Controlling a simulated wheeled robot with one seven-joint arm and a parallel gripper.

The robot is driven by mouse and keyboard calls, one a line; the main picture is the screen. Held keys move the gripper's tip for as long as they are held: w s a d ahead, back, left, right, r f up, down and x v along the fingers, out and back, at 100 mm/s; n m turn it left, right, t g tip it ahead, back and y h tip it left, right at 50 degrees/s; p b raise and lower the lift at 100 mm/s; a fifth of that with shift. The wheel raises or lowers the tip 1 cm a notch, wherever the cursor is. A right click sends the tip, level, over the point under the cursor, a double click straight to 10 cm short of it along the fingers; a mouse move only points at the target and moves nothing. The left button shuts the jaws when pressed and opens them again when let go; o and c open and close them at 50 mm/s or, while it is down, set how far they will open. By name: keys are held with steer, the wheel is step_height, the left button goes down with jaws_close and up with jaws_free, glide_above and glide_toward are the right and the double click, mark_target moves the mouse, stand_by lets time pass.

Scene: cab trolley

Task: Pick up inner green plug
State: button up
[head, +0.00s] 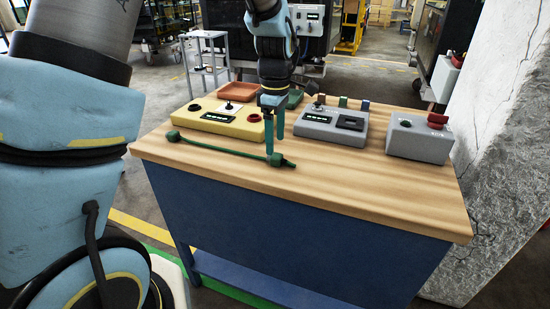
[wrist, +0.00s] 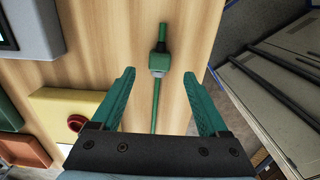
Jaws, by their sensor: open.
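A green cable (head: 222,150) lies on the wooden trolley top, near its front edge. A green plug (head: 277,160) is at its right end, and another green plug (head: 173,136) is at its left end. My gripper (head: 275,146) is open and empty, with its fingers pointing down close above the right plug. In the wrist view this plug (wrist: 159,62) lies on the wood just ahead of the gap between my open green fingers (wrist: 158,75). The cable runs back between the fingers and is hidden lower down by the gripper body.
A yellow control box (head: 215,122) stands behind the cable. A grey control box (head: 330,125) and another grey box with a red switch (head: 418,138) stand to the right. Orange (head: 238,91) and green (head: 291,99) trays sit behind. The front right of the wooden top (head: 350,185) is clear.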

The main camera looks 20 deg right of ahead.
mark_target(276, 155)
step_height(276, 155, down, 4)
steer(key=shift+f+p, duration=0.15)
steer(key=shift+p, duration=0.35)
steer(key=shift+c, duration=0.2)
jaws_close()
